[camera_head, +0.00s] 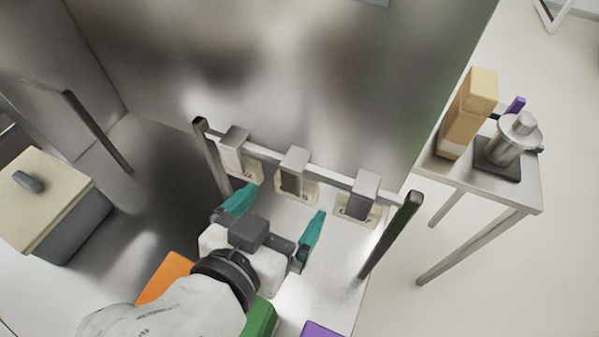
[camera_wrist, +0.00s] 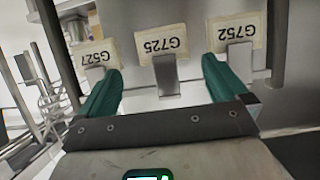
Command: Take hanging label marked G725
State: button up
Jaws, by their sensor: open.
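The label marked G725 (camera_wrist: 161,43) is a cream card, upside down in the wrist view, hanging from the middle metal clip (camera_wrist: 167,78). In the head view it is the middle label (camera_head: 306,193) on the rail, partly hidden by its clip. My gripper (camera_head: 284,203) is open with teal fingers and is just in front of the rail. In the wrist view my gripper (camera_wrist: 160,68) has one finger on each side of the G725 label's line. Nothing is between the fingers that I can see as held.
Label G527 (camera_wrist: 91,51) and label G752 (camera_wrist: 236,30) hang on either side, close to my fingertips. The metal rail (camera_head: 325,178) stands on dark posts. A side table (camera_head: 525,190) is at right. A lidded bin (camera_head: 45,200) is at left.

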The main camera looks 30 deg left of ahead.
aim_at(294, 193)
jog(key=x, duration=0.3)
jog(key=shift+a+f+p+x, duration=0.15)
jog(key=shift+p+x, duration=0.3)
jog(key=shift+x, duration=0.85)
jog(key=shift+a+f+p+x, duration=0.15)
jog(key=shift+p+x, duration=0.3)
jog(key=shift+x, duration=0.8)
jog(key=shift+s, duration=0.15)
jog(key=shift+c, duration=0.2)
jog(key=c, duration=0.8)
